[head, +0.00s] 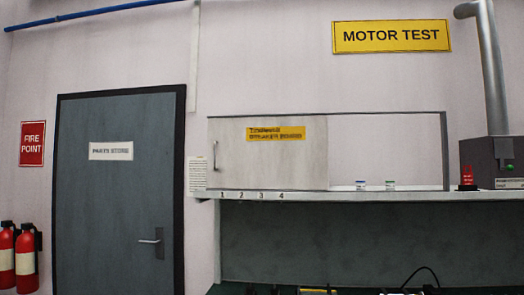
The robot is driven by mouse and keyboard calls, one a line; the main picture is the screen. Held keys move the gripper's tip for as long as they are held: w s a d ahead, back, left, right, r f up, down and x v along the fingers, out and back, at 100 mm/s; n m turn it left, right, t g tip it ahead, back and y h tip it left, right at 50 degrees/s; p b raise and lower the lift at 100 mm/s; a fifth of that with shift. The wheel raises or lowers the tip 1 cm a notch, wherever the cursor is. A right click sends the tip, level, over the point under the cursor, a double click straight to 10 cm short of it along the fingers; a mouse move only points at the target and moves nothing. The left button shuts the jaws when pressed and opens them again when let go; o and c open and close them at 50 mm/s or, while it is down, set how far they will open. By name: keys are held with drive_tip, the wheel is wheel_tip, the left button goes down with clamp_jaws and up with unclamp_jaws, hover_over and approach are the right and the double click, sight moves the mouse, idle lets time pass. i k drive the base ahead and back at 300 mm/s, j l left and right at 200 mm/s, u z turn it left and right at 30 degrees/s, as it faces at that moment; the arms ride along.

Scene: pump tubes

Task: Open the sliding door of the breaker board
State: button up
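The sliding door (268,170) is a pale, greyish panel in a wide, framed wall cabinet in the head view. It covers the left part of the cabinet front. A vertical bar handle (215,156) is near its left edge. A yellow label (275,134) on the door has blurred lettering that seems to end in "breaker board". The right part of the front (415,150) is uncovered and shows a pale interior. Anything behind the door is hidden. My gripper is not in view.
A shelf (340,195) numbered 1 to 4 runs below. A red item (467,177) and grey machine with pipe (490,155) are right. Grey door (110,210) and fire extinguishers (25,262) are left.

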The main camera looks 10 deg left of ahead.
sight(270, 152)
drive_tip(key=i+j, duration=0.5)
drive_tip(key=j, duration=0.25)
drive_tip(key=i+j, duration=0.25)
drive_tip(key=j, duration=0.1)
